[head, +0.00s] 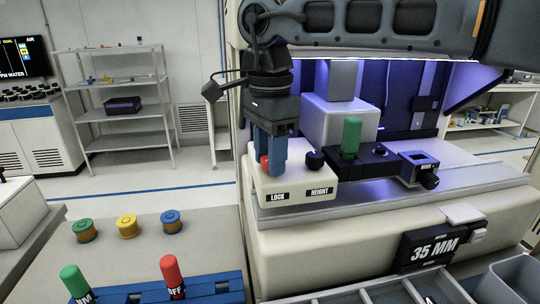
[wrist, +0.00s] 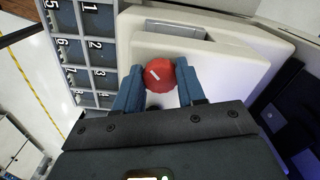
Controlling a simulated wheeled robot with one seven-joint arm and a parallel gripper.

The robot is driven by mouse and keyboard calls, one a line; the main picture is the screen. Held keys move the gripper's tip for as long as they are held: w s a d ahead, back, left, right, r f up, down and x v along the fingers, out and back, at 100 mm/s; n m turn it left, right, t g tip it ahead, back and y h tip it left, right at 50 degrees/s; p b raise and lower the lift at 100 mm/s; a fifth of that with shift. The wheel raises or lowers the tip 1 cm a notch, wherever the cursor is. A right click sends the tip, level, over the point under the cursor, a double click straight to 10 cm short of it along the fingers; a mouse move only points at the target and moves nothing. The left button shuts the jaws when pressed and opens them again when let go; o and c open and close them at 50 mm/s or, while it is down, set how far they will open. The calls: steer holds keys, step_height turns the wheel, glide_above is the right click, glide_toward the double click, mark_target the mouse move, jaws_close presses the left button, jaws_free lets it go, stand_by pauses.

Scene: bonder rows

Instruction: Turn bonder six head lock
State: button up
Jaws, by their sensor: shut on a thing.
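The red head lock knob (head: 264,162) sits on the white control box (head: 300,190), above the label LOCK. In the wrist view the red knob (wrist: 160,76) shows a short white mark, slanted. My gripper (head: 271,160) points down over the box, with its blue fingers on both sides of the knob. In the wrist view my gripper (wrist: 158,84) is shut on the knob, one finger at its left and one at its right. The fingers hide part of the knob in the head view.
A black HEIGHT knob (head: 315,159) stands close to the right of my gripper. A green-handled tool (head: 351,136) stands upright behind it. Colored spools and red and green handles stand at the left front. A numbered tray (wrist: 95,50) shows in the wrist view.

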steer(key=m+b, duration=0.1)
steer(key=m, duration=0.6)
steer(key=shift+w, duration=0.1)
steer(key=m+b, duration=0.1)
steer(key=m, duration=0.5)
steer(key=shift+w+m, duration=0.1)
steer(key=shift+m, duration=0.3)
steer(key=m+b, duration=0.1)
steer(key=m, duration=0.5)
steer(key=shift+b, duration=0.3)
steer(key=m+b, duration=0.1)
steer(key=m, duration=0.5)
steer(key=shift+d, duration=0.15)
steer(key=shift+m, duration=0.4)
steer(key=o, duration=1.1)
steer(key=shift+c, duration=0.2)
steer(key=shift+r, duration=0.1)
